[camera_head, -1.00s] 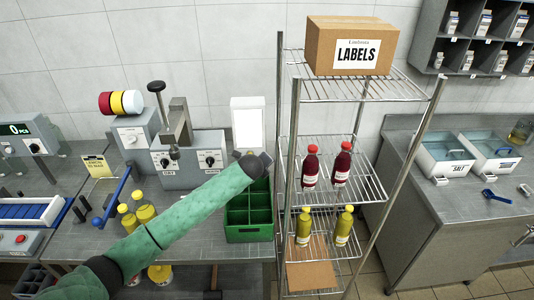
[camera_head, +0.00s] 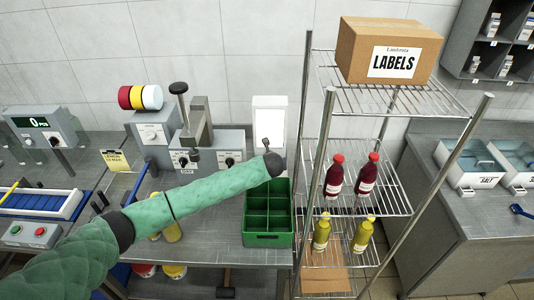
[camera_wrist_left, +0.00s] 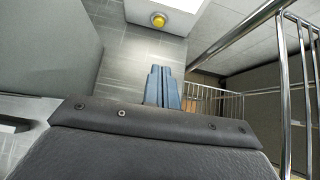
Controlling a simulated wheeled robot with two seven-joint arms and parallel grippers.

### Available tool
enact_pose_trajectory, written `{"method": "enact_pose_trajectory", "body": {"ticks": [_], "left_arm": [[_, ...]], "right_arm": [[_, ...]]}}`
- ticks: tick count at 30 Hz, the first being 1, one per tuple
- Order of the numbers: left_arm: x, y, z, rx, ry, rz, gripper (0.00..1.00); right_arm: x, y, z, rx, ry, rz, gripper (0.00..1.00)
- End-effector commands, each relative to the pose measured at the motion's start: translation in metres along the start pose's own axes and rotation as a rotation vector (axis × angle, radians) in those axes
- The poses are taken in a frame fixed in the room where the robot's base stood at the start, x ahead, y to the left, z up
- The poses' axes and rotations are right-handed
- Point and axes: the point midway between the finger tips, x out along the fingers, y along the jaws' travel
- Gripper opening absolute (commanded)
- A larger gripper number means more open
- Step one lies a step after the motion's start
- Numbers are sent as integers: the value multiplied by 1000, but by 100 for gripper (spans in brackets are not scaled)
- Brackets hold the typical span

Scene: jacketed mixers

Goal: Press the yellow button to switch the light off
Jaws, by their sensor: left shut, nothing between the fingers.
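The yellow button (camera_wrist_left: 158,20) is a small round knob on a pale housing at the top of the left wrist view. In the head view it is hidden, and a white upright panel (camera_head: 269,120), bright white on its face, stands behind the end of my left arm. My left gripper (camera_wrist_left: 162,70) is shut and empty. In the wrist view its blue-grey fingers point toward the housing, below the button and apart from it. My right gripper is in neither view.
A green divided crate (camera_head: 268,239) stands below the arm's end. A wire rack (camera_head: 395,98) with bottles and a labels box (camera_head: 388,50) stands close on the right. Grey machines (camera_head: 207,152) with dials stand to the left on the metal bench.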

Motion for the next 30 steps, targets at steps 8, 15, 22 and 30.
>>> {"method": "enact_pose_trajectory", "body": {"ticks": [8, 15, 22, 30], "left_arm": [[1, 2, -4, 29, 6, 15, 0], [4, 3, -4, 28, 6, 16, 0], [32, 3, -7, 27, 6, 16, 0], [58, 3, -8, 27, 5, 15, 0]], "right_arm": [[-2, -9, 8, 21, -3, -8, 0], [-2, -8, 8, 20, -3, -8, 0], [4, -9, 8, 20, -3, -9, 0], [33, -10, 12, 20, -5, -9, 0]]}}
